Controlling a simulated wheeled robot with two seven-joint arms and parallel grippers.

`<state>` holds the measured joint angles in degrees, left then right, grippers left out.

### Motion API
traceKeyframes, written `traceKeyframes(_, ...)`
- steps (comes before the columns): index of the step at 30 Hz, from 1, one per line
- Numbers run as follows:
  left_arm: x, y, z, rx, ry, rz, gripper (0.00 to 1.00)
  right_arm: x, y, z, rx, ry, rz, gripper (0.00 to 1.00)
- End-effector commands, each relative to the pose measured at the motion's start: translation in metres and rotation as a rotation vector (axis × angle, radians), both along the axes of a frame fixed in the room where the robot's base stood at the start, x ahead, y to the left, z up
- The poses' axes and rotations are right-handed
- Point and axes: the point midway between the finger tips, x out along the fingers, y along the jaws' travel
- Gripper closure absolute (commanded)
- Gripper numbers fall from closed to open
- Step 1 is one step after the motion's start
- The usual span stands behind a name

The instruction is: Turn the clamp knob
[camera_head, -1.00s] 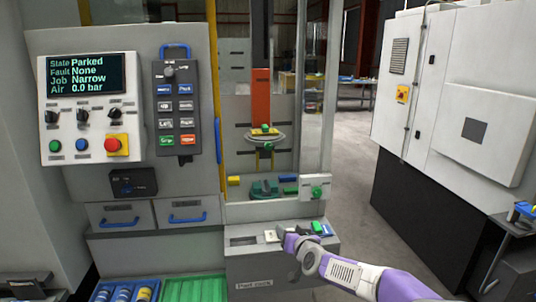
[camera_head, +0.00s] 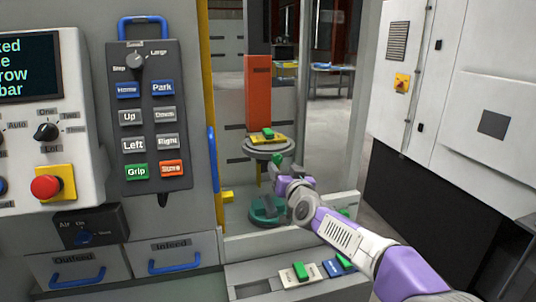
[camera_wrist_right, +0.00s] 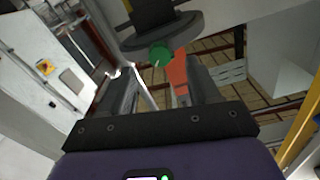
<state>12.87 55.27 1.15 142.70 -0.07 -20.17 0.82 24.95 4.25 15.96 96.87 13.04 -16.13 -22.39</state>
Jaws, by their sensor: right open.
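A round green knob (camera_head: 277,158) sits under the grey disc (camera_head: 262,148) of the gantry head, which I take as the clamp knob. It also shows in the right wrist view (camera_wrist_right: 160,53), ahead of the fingertips and roughly centred between them. My right gripper (camera_head: 275,171) is just below and beside the knob. In the right wrist view its two fingers (camera_wrist_right: 160,80) are apart with nothing held between them; contact with the knob cannot be told. My left gripper is not in view.
A teal round fixture (camera_head: 266,210) lies below. A control pendant (camera_head: 150,115) is left; a white cabinet (camera_head: 480,110) is right. Small parts lie on the front ledge (camera_head: 262,271).

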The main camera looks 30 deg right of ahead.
Motion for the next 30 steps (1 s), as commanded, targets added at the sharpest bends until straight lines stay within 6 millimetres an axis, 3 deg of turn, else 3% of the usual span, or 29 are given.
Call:
traceKeyframes(15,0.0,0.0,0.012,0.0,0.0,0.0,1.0,0.063,-0.014,0.0,0.002,0.001,0.001,0.39)
traceKeyframes(27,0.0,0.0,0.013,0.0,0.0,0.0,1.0,0.071,-0.016,-0.001,0.001,0.001,0.001,0.39)
traceKeyframes(30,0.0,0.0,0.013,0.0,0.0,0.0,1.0,0.07,-0.016,-0.001,0.001,0.001,0.001,0.51)
